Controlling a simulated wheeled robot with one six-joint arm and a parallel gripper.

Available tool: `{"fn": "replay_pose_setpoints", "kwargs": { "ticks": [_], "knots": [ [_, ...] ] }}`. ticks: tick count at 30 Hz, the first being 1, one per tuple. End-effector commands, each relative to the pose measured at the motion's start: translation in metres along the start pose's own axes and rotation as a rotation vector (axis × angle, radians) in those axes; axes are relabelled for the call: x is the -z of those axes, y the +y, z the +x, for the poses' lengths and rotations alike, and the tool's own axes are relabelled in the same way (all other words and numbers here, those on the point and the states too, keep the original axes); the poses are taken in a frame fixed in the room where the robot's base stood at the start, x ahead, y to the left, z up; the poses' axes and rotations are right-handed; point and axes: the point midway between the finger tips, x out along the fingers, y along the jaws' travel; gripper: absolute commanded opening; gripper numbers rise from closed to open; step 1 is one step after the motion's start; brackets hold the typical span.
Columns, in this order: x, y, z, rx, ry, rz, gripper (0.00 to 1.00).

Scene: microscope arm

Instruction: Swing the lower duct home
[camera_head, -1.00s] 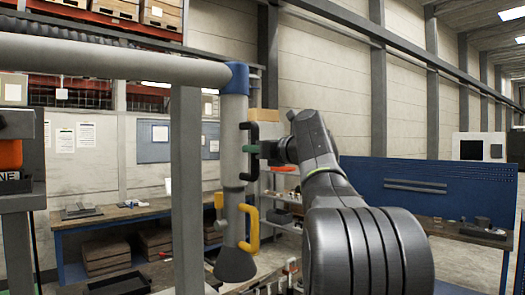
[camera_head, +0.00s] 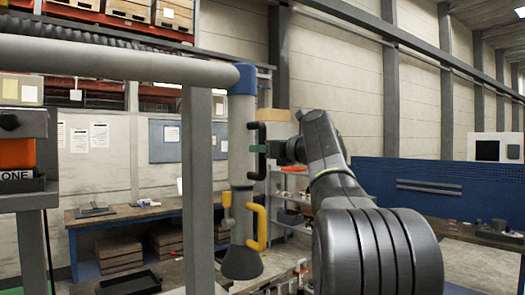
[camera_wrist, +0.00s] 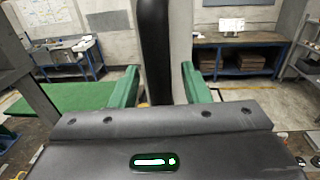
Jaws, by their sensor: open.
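The lower duct (camera_head: 241,140) is a grey tube hanging nearly upright from a blue joint (camera_head: 243,78) and ending in a dark flared hood (camera_head: 242,263). A black handle (camera_head: 262,131) and a yellow handle (camera_head: 262,226) stick out on its right side. My gripper (camera_head: 258,149) is at the black handle, reaching in from the right. In the wrist view, the black handle (camera_wrist: 155,45) stands between the two green fingers of my open gripper (camera_wrist: 160,84), with a gap on each side. The fingers hide part of the handle in the head view.
A grey upper duct (camera_head: 110,60) runs left from the blue joint. A grey post (camera_head: 197,190) stands just left of the lower duct. Workbenches (camera_head: 120,215) and a blue panel (camera_head: 430,188) are behind. A small yellow lever (camera_head: 228,208) sits on the duct's left side.

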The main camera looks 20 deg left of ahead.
Motion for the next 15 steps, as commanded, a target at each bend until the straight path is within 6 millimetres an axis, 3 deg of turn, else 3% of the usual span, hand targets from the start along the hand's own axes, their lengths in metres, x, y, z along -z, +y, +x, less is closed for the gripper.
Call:
{"fn": "replay_pose_setpoints", "kwargs": {
  "ticks": [15],
  "knots": [
    [0.002,-0.001,-0.106,0.004,0.001,-0.002,0.42]
  ]
}}
